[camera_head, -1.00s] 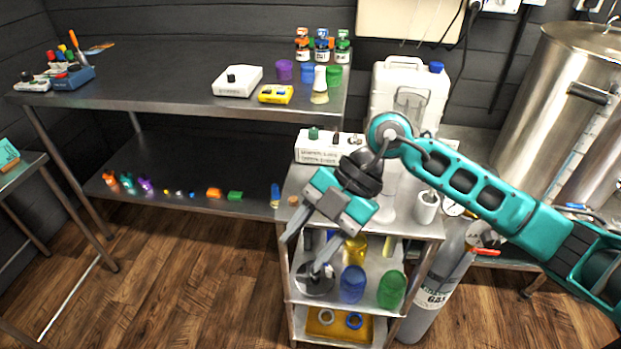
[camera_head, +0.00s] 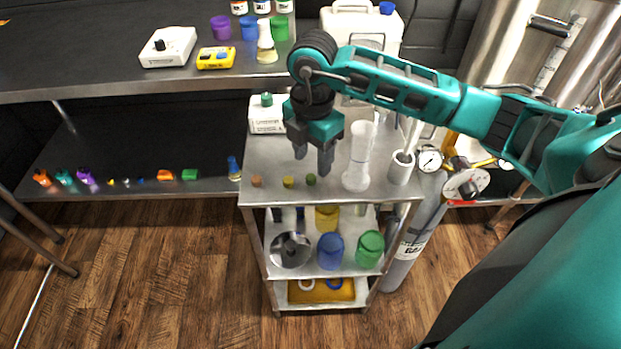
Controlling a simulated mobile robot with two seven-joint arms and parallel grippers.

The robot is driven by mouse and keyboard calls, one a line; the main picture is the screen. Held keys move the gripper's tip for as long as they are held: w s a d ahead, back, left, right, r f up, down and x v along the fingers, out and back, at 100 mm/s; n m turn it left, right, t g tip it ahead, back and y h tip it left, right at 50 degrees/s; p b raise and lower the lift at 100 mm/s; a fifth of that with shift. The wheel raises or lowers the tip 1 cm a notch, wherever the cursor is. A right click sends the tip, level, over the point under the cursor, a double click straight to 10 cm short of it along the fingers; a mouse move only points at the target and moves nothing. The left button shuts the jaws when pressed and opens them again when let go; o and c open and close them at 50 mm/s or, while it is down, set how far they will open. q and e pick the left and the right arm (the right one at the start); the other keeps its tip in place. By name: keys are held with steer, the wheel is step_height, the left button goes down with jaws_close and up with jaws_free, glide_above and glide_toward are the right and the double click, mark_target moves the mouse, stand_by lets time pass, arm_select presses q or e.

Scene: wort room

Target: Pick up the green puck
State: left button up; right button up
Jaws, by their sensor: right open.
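The green puck (camera_head: 311,179) is a small dark green piece on the top of the steel cart (camera_head: 335,193), close to its front edge. It is the rightmost of three small pucks in a row. My right gripper (camera_head: 312,162) is open and points down, with its two fingers apart. In the picture its fingertips are just above the green puck. Nothing is between the fingers, and the exact height over the cart top is hard to tell. My left gripper is not in view.
A yellow puck (camera_head: 288,181) and an orange-brown puck (camera_head: 257,181) lie to the left of the green one. A white labelled box (camera_head: 267,117) is behind.

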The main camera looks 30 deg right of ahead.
mark_target(311, 177)
steer(key=f, duration=0.5)
steer(key=shift+w+f, duration=0.15)
steer(key=shift+w, duration=0.15)
jaws_close()
